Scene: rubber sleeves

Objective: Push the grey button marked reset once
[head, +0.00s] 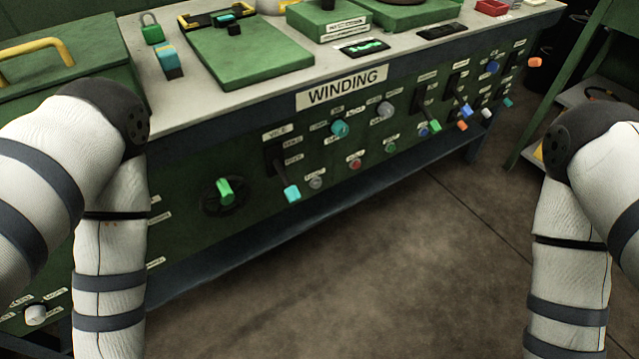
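The green front panel (250,165) of the bench carries a "WINDING" sign (343,88) and several small controls. A small grey button (315,183) sits low on the panel, right of a cyan-tipped lever (291,193). Its label above is too small to read, so I cannot confirm that it says reset. A larger grey knob (386,110) sits higher, right of a teal knob (340,128). A red button (355,163) and a green one (391,147) are in the same low row as the small grey button. Both my grippers are out of view; only my arms show at the sides.
A green rotary handle (225,190) sticks out at the panel's left. More levers and coloured knobs (462,125) stick out at the right. The floor (380,260) in front is clear.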

